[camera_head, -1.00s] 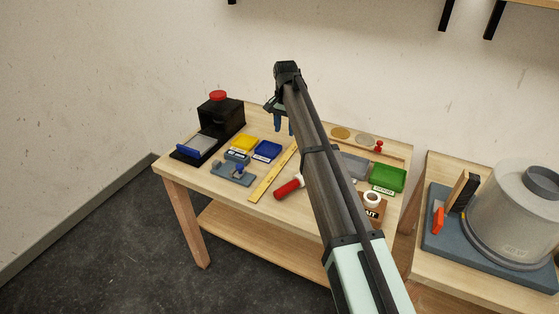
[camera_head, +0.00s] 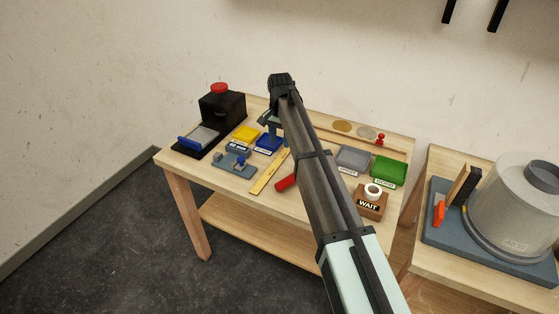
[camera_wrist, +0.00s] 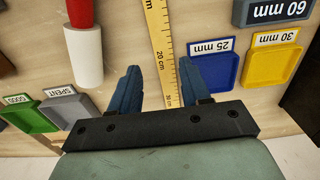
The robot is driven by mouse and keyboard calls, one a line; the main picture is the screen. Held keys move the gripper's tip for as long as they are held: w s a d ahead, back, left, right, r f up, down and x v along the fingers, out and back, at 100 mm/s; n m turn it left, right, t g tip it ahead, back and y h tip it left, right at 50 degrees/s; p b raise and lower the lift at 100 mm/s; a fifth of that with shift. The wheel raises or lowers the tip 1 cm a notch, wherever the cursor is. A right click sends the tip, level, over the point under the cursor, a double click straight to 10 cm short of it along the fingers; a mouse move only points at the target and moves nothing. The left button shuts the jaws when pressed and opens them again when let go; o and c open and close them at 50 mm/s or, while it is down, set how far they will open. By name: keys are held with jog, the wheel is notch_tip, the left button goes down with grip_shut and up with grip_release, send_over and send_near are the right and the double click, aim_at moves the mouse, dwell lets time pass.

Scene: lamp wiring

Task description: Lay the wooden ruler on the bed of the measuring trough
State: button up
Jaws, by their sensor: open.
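The wooden ruler (camera_head: 268,172) is a thin yellow strip lying flat on the near part of the bench, partly hidden by my arm. In the wrist view the ruler (camera_wrist: 157,40) runs between my fingers, with its marks facing up. My gripper (camera_wrist: 158,85) is open, one finger on each side of the ruler, with a gap on both sides and nothing held. In the head view my gripper (camera_head: 270,132) is over the bench near the blue tray. I cannot clearly identify the measuring trough; a long wooden strip (camera_head: 385,147) at the back may be part of it.
Blue (camera_wrist: 215,72) and yellow (camera_wrist: 270,66) trays lie close to one side of the ruler. A red and white cylinder (camera_wrist: 84,55) lies on the other. Grey (camera_head: 352,158) and green (camera_head: 388,170) trays, a WAIT block (camera_head: 371,205) and a black red-topped machine (camera_head: 222,108) stand around.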

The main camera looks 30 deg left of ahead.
aim_at(279, 159)
jog(key=shift+w+a+f, duration=0.1)
jog(key=shift+f, duration=1.9)
jog(key=shift+w+a+f, duration=0.1)
jog(key=shift+f, duration=1.85)
grip_shut()
notch_tip(279, 159, up, 10)
